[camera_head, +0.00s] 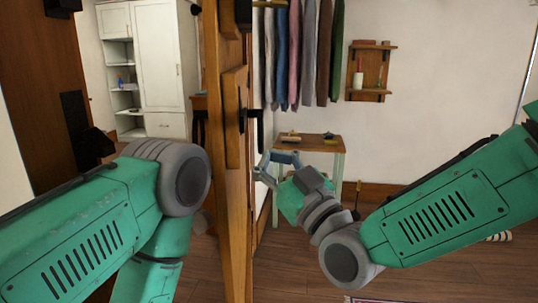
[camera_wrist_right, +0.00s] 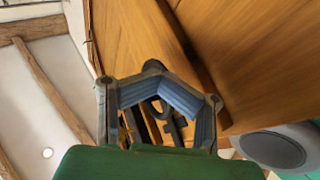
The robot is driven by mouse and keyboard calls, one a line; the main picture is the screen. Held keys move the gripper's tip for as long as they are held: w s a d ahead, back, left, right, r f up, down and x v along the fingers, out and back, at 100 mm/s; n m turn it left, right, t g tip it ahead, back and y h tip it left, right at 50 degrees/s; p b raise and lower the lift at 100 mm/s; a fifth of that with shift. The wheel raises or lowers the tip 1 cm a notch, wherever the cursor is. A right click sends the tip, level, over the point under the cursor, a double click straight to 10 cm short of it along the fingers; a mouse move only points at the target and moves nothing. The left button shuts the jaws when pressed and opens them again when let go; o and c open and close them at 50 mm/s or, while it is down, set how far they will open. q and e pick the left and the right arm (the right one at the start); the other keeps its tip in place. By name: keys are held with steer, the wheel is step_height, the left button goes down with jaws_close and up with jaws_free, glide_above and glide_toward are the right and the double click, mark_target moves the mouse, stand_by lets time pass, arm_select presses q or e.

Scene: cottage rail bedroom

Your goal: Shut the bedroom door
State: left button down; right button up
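The bedroom door (camera_head: 234,215) is open and shows almost edge-on in the middle of the head view. A black handle (camera_head: 260,125) stands out from its right side. In the right wrist view the door's wood (camera_wrist_right: 245,60) fills the upper right. My right gripper (camera_head: 268,156) is close to the door's right side, just below the handle. In the wrist view its blue-grey fingers (camera_wrist_right: 157,76) come inward as an arch; dark metal parts show behind them. Whether they touch or hold the handle is unclear. My left arm is left of the door; its gripper is not visible.
A small wooden table (camera_head: 307,143) stands behind my right gripper. Clothes (camera_head: 308,55) hang above it, and a wall shelf (camera_head: 371,72) is to their right. A white cupboard (camera_head: 158,55) stands beyond the left side. Open wood floor (camera_head: 300,270) lies right of the door.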

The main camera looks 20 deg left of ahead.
steer(key=w+d+f+b, duration=0.4)
steer(key=w+d+f, duration=0.2)
steer(key=w+d, duration=0.3)
steer(key=shift+w+d, duration=0.2)
steer(key=shift+d, duration=0.45)
stand_by(1.3)
steer(key=shift+f, duration=0.1)
steer(key=v, duration=1.2)
steer(key=shift+w, duration=0.1)
jaws_close()
